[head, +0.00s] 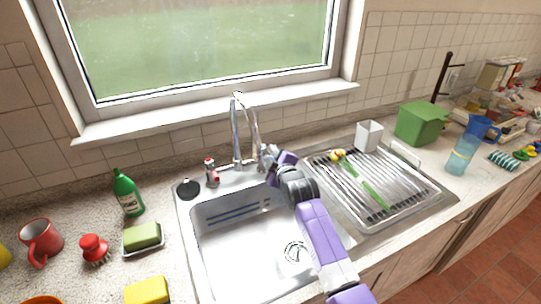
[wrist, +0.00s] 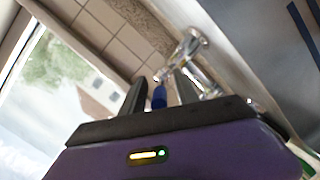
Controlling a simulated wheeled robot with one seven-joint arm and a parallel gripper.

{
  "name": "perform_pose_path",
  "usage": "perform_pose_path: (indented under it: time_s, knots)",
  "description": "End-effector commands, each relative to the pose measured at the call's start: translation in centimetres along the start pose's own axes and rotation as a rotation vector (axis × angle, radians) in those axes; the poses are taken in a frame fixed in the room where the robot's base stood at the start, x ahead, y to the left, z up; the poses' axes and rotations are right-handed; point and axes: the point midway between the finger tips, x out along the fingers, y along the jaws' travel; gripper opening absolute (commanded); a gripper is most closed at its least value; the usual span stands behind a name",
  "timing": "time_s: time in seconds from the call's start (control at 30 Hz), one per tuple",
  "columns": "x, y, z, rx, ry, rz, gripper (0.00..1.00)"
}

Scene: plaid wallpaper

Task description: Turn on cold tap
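The cold tap's blue handle (wrist: 159,96) shows in the wrist view, between my two fingers, with a gap visible on each side. Chrome tap metal (wrist: 190,47) shows beyond the right finger. In the head view, my gripper (head: 270,157) is at the right side of the chrome spout (head: 236,130) and hides most of the cold tap. In the wrist view, my gripper (wrist: 160,92) is open and holds nothing. Whether a finger touches the handle cannot be told. The red-marked hot tap (head: 210,172) stands left of the spout.
The sink basin (head: 225,255) lies below my arm and looks empty. A drying rack (head: 375,195) with a green brush (head: 365,187) is to the right. A green bottle (head: 127,193) and a sponge dish (head: 145,248) stand left. The window sill (head: 200,118) is behind the tap.

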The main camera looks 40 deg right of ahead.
Motion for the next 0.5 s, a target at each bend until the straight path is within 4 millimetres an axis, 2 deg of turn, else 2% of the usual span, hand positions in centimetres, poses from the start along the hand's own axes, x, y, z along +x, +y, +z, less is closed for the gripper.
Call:
perform_pose_path:
  time_s: [0.37, 0.5]
  knots:
    - [0.39, 0.01, -0.03, 0.0, 0.001, 0.0, 0.35]
    - [0.38, 0.0, -0.02, 0.0, 0.0, 0.0, 0.08]
